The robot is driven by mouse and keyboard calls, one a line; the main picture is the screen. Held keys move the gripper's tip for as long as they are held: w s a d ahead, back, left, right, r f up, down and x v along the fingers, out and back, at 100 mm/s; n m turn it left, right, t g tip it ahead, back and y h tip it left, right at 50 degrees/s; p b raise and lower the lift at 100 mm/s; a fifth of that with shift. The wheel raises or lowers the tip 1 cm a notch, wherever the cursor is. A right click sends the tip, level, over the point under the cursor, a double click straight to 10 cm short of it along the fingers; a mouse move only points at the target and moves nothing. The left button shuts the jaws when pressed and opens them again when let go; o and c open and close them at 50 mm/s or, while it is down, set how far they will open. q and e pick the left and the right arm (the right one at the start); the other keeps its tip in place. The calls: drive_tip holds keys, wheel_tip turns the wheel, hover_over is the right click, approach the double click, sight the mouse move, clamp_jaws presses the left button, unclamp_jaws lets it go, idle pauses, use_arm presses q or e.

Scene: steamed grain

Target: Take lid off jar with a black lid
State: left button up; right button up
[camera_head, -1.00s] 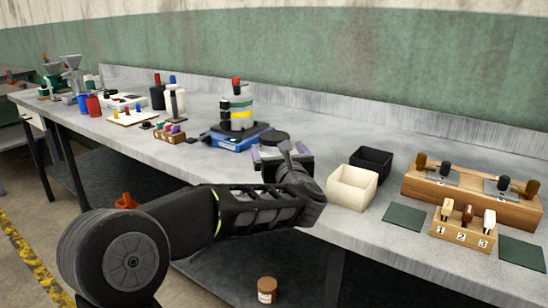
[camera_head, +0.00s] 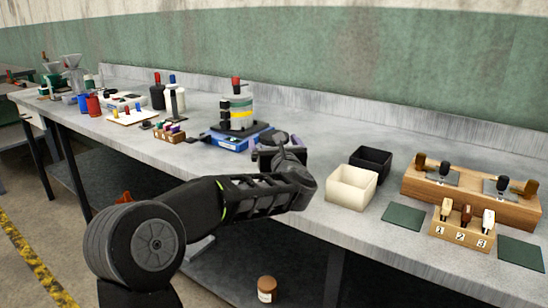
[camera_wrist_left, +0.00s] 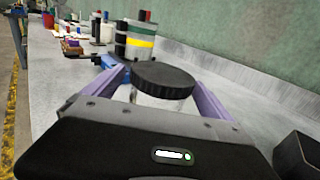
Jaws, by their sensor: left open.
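The jar's black lid (camera_wrist_left: 163,78) is in the middle of the left wrist view, on top of a clear jar (camera_wrist_left: 158,103). In the head view the lid (camera_head: 274,139) shows just beyond my left gripper. My left gripper (camera_wrist_left: 163,88) is open, with one purple finger on each side of the jar and lid. I cannot tell whether the fingers touch it. The lower part of the jar is hidden behind the gripper body. My right gripper is in neither view.
A cream bin (camera_head: 351,188) and a black bin (camera_head: 371,161) stand right of the gripper. A blue-based device (camera_head: 236,138) with a banded cylinder stands behind left. Wooden racks (camera_head: 470,196) are at the right. A small brown-lidded jar (camera_head: 267,288) is below the table edge.

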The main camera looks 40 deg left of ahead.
use_arm(q)
drive_tip(key=shift+c, duration=0.4)
drive_tip(key=c, duration=1.8)
drive_tip(key=shift+o, duration=0.2)
wheel_tip(320, 180, up, 10)
drive_tip(key=shift+r+p, duration=0.1)
drive_tip(key=shift+p, duration=1.05)
drive_tip(key=o, duration=1.1)
clamp_jaws()
